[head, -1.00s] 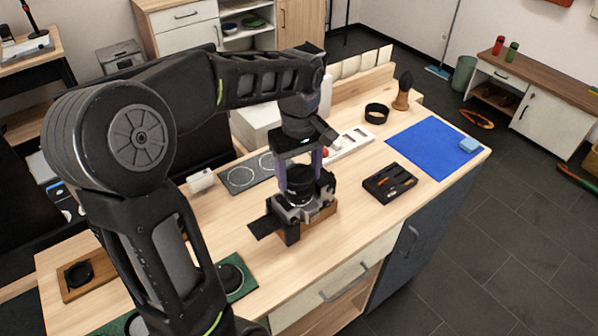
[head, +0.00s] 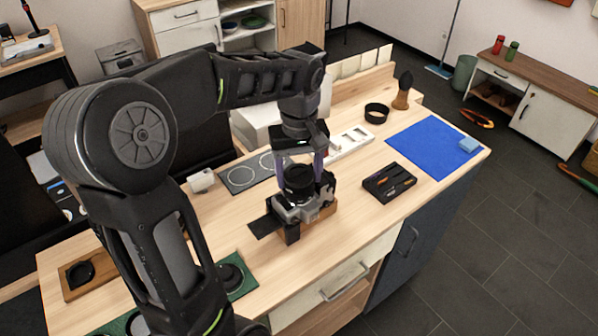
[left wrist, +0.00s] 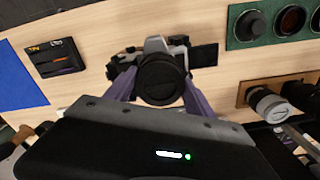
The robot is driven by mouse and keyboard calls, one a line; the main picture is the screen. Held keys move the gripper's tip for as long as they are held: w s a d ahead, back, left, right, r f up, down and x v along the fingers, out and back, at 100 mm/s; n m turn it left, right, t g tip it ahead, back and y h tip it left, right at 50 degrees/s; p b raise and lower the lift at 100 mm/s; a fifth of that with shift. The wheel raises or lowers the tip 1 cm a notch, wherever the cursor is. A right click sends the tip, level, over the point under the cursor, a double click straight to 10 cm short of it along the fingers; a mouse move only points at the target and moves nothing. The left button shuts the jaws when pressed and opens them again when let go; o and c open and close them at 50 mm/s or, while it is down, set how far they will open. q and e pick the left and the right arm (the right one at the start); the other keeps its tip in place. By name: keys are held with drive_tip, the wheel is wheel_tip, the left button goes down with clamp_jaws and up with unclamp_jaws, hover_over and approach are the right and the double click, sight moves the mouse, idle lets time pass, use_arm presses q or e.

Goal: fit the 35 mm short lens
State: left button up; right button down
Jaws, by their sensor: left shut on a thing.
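The camera body (head: 292,213), silver and black, sits on a wooden block (head: 327,211) with its mount side up and a dark flap or screen (head: 265,226) out to the left. A short black lens (head: 298,187) stands upright on it; I cannot tell whether it is locked. My left gripper (head: 311,178) comes down from above, its purple fingers shut on the lens from two sides. In the left wrist view the round dark lens front (left wrist: 161,78) lies between the fingers, over the camera body (left wrist: 155,46). My right gripper is not in view.
A black tool tray (head: 389,184) lies right of the camera, with a blue mat (head: 430,150) beyond. A black ring (head: 376,112) and a white tray (head: 351,141) lie behind. A green mat (left wrist: 245,40) holds several round parts.

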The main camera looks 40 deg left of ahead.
use_arm(q)
drive_tip(key=shift+s+d+f, duration=0.1)
drive_tip(key=shift+s+f, duration=0.05)
drive_tip(key=shift+f, duration=0.1)
drive_tip(key=o, duration=1.8)
drive_tip(key=shift+r, duration=0.15)
drive_tip(key=shift+r, duration=0.1)
drive_tip(key=shift+r+p, duration=2.85)
drive_tip(key=shift+r, duration=0.6)
